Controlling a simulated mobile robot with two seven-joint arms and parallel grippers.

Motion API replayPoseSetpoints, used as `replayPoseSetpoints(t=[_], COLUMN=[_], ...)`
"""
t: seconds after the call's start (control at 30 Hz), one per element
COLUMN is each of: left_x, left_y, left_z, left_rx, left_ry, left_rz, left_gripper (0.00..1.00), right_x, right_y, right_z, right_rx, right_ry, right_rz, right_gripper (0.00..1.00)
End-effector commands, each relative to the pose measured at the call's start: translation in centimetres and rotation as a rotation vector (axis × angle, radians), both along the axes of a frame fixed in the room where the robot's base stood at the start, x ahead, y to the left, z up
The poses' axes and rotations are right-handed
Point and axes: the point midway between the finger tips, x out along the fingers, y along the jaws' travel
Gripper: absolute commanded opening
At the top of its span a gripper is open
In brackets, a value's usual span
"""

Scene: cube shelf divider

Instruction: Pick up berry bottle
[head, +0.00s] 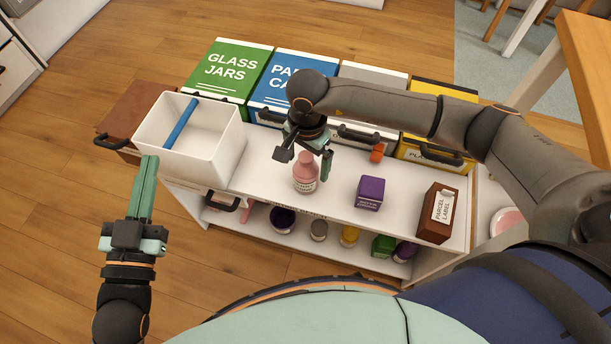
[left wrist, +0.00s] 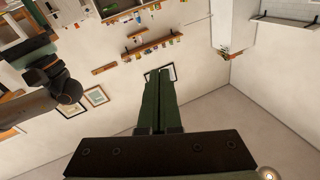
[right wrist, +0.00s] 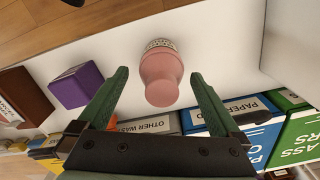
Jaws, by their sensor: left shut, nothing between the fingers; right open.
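The berry bottle (head: 306,174) is pink with a pale label and stands upright on the white shelf top. My right gripper (head: 307,160) is open, just behind and above the bottle in the head view. In the right wrist view the bottle (right wrist: 160,75) lies ahead, between the lines of the two open fingers (right wrist: 157,88); I cannot tell if either finger touches it. My left gripper (head: 148,170) is shut and empty, raised left of the shelf. Its closed fingers (left wrist: 158,100) also show in the left wrist view.
A purple box (head: 370,193) and a brown parcel box (head: 437,213) stand to the right of the bottle. A white bin (head: 222,150) with a blue bar stands left. Labelled bins (head: 228,70) line the back. Several items sit on the lower shelf.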

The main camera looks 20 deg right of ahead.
Motion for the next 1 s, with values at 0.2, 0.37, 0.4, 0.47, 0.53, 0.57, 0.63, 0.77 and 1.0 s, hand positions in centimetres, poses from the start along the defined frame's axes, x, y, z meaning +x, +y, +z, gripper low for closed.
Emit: replayPoseSetpoints(t=[0.2,0.37,0.4,0.47,0.53,0.57,0.63,0.77,1.0], left_x=[-0.1,-0.4,-0.5,-0.8,-1.2,-1.3,-1.6,-1.8,-1.8], left_y=[0.0,-0.2,-0.3,-0.4,-0.5,-0.5,-0.6,-0.6,-0.6], left_z=[0.8,2.8,3.6,4.7,5.9,6.3,7.0,7.7,7.7], left_rx=[0.001,0.0,-0.001,0.0,-0.001,0.0,-0.001,0.001,0.001], left_ry=[-0.032,-0.124,-0.158,-0.204,-0.253,-0.271,-0.304,-0.331,-0.332], left_rz=[-0.004,-0.017,-0.022,-0.029,-0.037,-0.04,-0.045,-0.05,-0.05], left_gripper=[0.0,0.0,0.0,0.0,0.0,0.0,0.0,0.0,0.0], right_x=[0.0,-0.3,-0.3,-0.4,-0.3,-0.3,-0.3,-0.3,-0.3], right_y=[0.1,0.4,0.5,0.7,0.6,0.6,0.6,0.7,0.6], right_z=[-0.7,-2.5,-3.0,-3.8,-4.6,-4.9,-5.4,-5.7,-5.7], right_rx=[0.001,0.002,0.002,0.003,0.002,0.002,0.002,0.003,0.002], right_ry=[-0.001,0.003,0.003,0.003,0.001,0.001,0.001,0.0,-0.001], right_rz=[0.0,0.0,0.0,-0.001,-0.002,-0.002,-0.001,0.0,0.0], right_gripper=[1.0,1.0,1.0,1.0,1.0,1.0,1.0,1.0,0.95])
